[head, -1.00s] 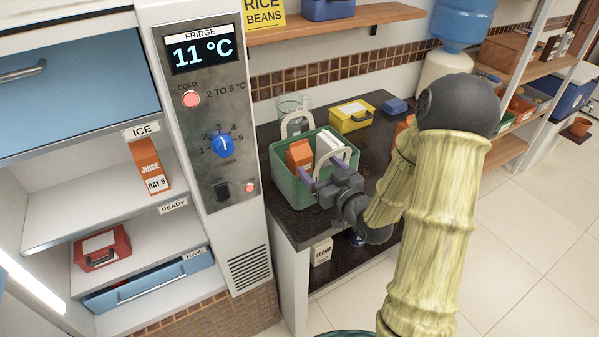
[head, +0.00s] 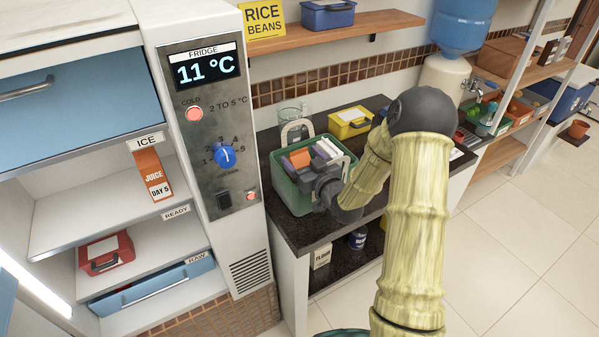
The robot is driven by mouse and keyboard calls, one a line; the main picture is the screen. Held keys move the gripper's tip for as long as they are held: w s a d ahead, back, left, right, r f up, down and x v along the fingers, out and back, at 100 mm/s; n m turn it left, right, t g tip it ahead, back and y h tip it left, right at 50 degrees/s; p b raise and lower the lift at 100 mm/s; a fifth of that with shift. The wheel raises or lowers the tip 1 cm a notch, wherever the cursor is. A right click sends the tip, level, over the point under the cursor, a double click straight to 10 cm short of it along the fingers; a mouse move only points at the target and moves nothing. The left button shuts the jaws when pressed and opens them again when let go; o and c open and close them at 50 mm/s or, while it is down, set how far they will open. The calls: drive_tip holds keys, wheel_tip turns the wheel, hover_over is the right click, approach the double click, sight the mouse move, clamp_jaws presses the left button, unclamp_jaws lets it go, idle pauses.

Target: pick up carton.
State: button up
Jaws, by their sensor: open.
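An orange carton (head: 299,157) stands in the green basket (head: 291,196) on the dark counter. White cartons or packs (head: 328,149) stand beside it in the same basket. My gripper (head: 304,164) is open at the basket's top, with its fingers reaching over the rim around or just in front of the orange carton; I cannot tell whether they touch it. My gripper's body hides the carton's lower part and part of the basket's front. Another orange carton, marked JUICE DAY 5 (head: 152,176), stands on the fridge's upper shelf.
The basket has upright pale handles (head: 297,130). A glass jug (head: 291,113) and a yellow box (head: 350,123) stand behind it. The fridge panel (head: 220,140) is close on the left. A red box (head: 105,251) sits on a lower fridge shelf.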

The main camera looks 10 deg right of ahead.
drive_tip(key=x, duration=0.2)
drive_tip(key=shift+w+a, duration=0.15)
drive_tip(key=shift+w, duration=0.2)
drive_tip(key=shift+c, duration=0.2)
clamp_jaws()
